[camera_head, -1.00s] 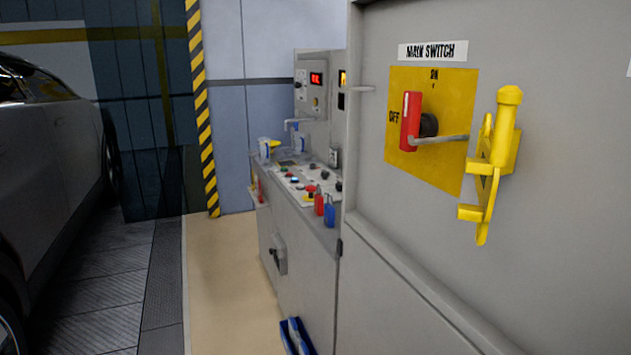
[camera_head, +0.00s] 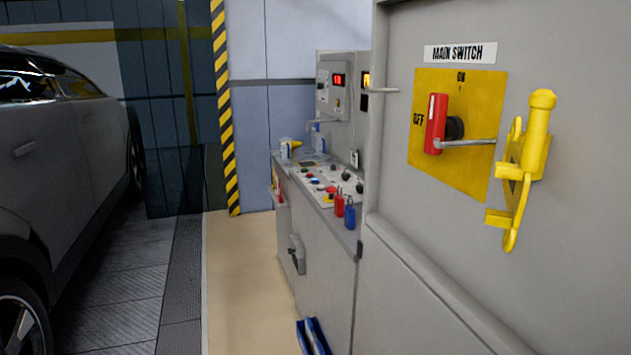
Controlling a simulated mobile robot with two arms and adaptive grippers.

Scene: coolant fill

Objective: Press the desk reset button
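The control desk (camera_head: 325,260) stands left of the big grey cabinet, with a sloped panel (camera_head: 318,180) on top. Several small buttons and knobs sit on that panel: a blue one (camera_head: 315,181), a red one (camera_head: 331,190) on a yellow base, and black knobs. They are too small to read, so I cannot tell which is the reset button. A red padlock (camera_head: 339,204) and a blue padlock (camera_head: 350,216) hang at the panel's near edge. Neither of my grippers shows.
The cabinet (camera_head: 440,270) fills the right side, with a red main switch handle (camera_head: 436,123) and a yellow lockout bracket (camera_head: 522,170) sticking out. A car (camera_head: 70,170) stands at left. Beige floor (camera_head: 245,290) lies clear between. A blue object (camera_head: 313,336) is low by the desk.

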